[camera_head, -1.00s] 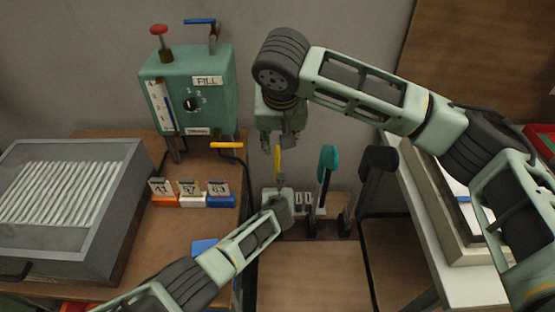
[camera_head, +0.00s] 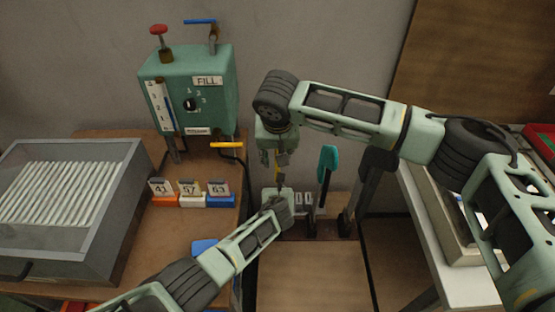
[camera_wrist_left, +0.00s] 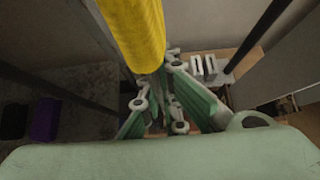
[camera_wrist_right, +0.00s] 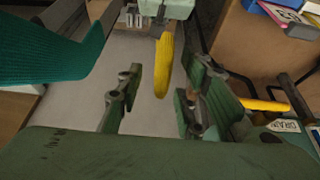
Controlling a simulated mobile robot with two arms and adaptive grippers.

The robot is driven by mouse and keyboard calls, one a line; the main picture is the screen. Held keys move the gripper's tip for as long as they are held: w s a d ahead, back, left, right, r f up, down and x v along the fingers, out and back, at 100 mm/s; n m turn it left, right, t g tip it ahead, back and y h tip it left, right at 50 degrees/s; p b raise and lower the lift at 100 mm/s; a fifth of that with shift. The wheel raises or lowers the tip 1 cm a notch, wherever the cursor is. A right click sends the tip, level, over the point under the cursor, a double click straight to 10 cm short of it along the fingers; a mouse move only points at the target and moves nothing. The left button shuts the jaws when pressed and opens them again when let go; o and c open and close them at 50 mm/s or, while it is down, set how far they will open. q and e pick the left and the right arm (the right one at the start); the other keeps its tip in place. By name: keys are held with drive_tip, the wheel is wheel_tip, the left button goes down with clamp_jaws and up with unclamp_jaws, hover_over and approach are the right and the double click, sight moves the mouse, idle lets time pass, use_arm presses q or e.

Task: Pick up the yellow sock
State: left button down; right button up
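The yellow sock (camera_head: 278,172) stands upright between my two grippers. My left gripper (camera_head: 280,190) is below it and looks shut on its lower end. In the left wrist view the yellow sock (camera_wrist_left: 138,32) rises from the fingers toward the camera. My right gripper (camera_head: 274,155) is above, pointing down and open. In the right wrist view the upper end of the yellow sock (camera_wrist_right: 164,65) lies between the spread fingers of my right gripper (camera_wrist_right: 158,92), with gaps on both sides. The exact contact at the left fingertips is partly hidden.
A teal sock on an upright form (camera_head: 327,162) stands close on the right. A green FILL machine (camera_head: 190,90) with a yellow handle (camera_head: 227,145) is on the left. Labelled blocks (camera_head: 192,201) and a grey tray (camera_head: 112,230) stand on the left table. A white table is on the right.

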clamp_jaws()
drive_tip(key=shift+r, duration=0.1)
wheel_tip(320, 180, up, 20)
drive_tip(key=shift+r, duration=0.2)
idle(1.2)
